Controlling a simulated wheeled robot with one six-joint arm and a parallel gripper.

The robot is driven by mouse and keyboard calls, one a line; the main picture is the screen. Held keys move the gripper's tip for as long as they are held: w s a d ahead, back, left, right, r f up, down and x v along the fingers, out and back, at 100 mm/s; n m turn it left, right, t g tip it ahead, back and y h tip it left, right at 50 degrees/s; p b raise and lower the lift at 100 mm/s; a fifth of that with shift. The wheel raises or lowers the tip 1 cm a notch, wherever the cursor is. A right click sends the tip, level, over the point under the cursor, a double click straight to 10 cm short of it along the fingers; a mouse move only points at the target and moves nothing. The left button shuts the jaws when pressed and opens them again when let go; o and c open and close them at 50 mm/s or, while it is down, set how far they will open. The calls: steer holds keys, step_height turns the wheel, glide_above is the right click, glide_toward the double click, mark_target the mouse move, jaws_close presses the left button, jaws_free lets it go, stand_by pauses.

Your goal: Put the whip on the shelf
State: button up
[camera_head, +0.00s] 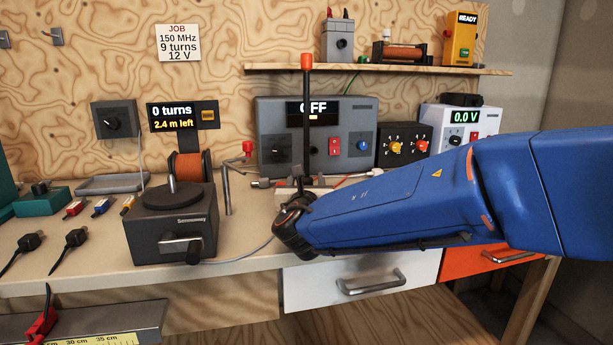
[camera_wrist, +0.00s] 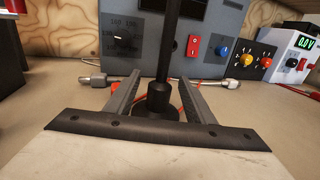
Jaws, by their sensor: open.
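The whip (camera_head: 307,115) is a thin black rod with an orange tip, standing upright on the bench in front of the grey OFF unit. In the wrist view its lower rod and round black base (camera_wrist: 157,103) show; its top is out of that frame. My gripper (camera_wrist: 160,84) is open, with one finger on each side of the whip near its base. The fingers look apart from the rod. In the head view my arm partly hides the whip's foot. The wooden shelf (camera_head: 400,69) runs along the back wall, above the units.
The shelf holds a grey box (camera_head: 338,42), an orange coil (camera_head: 403,52) and a yellow READY device (camera_head: 461,38); its left end is clear. The grey OFF unit (camera_head: 270,115) stands behind the whip. A black crank winder (camera_head: 172,222) stands left. Cables lie around the whip's base.

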steer(key=w, duration=0.4)
steer(key=shift+w, duration=0.2)
steer(key=shift+c, duration=0.7)
jaws_close()
